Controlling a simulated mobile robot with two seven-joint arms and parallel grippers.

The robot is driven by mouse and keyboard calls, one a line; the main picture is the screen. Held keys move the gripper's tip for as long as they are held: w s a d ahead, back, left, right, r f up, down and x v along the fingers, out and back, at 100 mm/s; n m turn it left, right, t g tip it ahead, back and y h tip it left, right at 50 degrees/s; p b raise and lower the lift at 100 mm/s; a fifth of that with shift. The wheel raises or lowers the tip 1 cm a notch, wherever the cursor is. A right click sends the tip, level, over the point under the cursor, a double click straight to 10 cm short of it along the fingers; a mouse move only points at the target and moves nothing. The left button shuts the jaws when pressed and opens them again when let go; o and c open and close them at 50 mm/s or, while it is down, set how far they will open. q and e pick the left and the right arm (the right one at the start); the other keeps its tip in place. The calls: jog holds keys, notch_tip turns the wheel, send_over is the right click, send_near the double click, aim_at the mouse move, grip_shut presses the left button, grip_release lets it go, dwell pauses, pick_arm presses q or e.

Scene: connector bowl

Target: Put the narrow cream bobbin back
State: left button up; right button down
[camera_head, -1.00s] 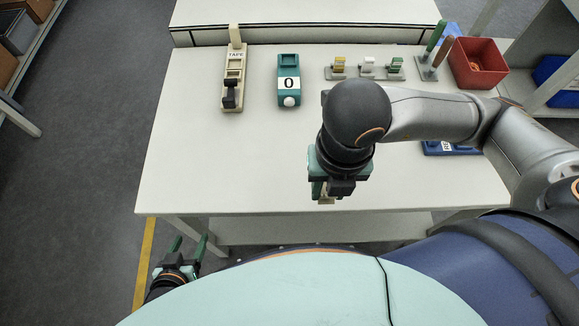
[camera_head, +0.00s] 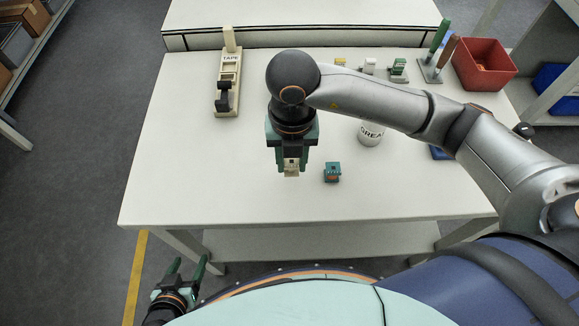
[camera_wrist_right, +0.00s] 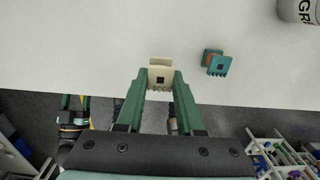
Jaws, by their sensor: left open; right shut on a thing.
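The narrow cream bobbin (camera_head: 291,168) is between the fingertips of my right gripper (camera_head: 291,163), over the front middle of the white table. My left gripper (camera_head: 186,270) is open and empty, below the table's front left edge.
At the back of the table (camera_head: 180,170) stand a tape dispenser (camera_head: 228,80), small yellow, white and green items on grey bases (camera_head: 398,75), and a red bin (camera_head: 484,66). A white can (camera_head: 370,133) stands under my right arm. The table's front left is clear.

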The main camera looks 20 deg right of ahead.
aim_at(289, 170)
jog(key=shift+w+a+f, duration=0.1)
jog(key=shift+w+f, duration=0.3)
jog(key=shift+f, duration=1.6)
jog(key=shift+f, duration=0.25)
jog(key=c, duration=0.5)
grip_release()
jog(key=shift+r, duration=0.1)
jog(key=shift+c, duration=0.2)
notch_tip(289, 170, up, 12)
jog(key=shift+r+p, duration=0.2)
jog(key=shift+p, duration=0.35)
